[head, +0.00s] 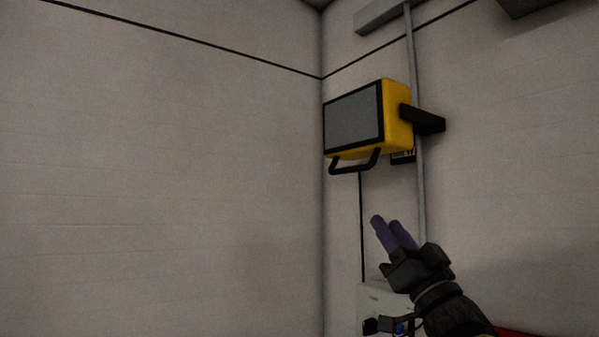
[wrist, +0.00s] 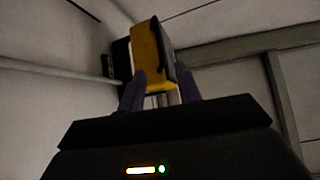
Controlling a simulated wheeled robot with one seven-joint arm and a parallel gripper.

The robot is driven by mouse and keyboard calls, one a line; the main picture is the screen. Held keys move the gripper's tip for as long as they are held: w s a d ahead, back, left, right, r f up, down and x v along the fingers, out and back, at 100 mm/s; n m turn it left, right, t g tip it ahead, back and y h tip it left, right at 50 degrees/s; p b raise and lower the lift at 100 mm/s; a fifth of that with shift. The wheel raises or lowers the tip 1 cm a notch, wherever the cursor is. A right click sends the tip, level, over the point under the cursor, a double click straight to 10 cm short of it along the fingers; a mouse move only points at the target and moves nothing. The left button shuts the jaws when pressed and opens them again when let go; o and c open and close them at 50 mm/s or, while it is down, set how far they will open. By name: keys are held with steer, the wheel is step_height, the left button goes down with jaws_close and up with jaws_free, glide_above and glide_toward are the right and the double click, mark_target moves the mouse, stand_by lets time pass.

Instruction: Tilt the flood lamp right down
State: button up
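The flood lamp (head: 397,103) has a yellow housing, a dark frame and a flat grey face turned to the left. Its face looks close to upright. A black handle (head: 352,168) hangs along its lower edge, and a black bracket (head: 424,119) joins its right side near a grey pole. My gripper (head: 387,221) is below the lamp, pointing up, with clear space between it and the handle. In the wrist view the two purple fingers (wrist: 160,82) stand apart with nothing held between them. The yellow lamp housing (wrist: 147,50) shows beyond them; the handle is hard to make out there.
The grey pole (head: 420,200) runs up the right wall behind the lamp. A pale box (head: 375,296) with dark and blue parts sits low behind my gripper. A red edge (head: 510,332) shows at bottom right. The left wall is bare.

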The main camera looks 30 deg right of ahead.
mark_target(348, 170)
steer(key=p+x, duration=1)
steer(key=x, duration=0.6)
steer(key=shift+w+r, duration=0.15)
steer(key=shift+w+d+r+p, duration=0.1)
steer(key=shift+w+r+p, duration=0.25)
steer(key=shift+w, duration=0.15)
steer(key=shift+f, duration=0.1)
jaws_close()
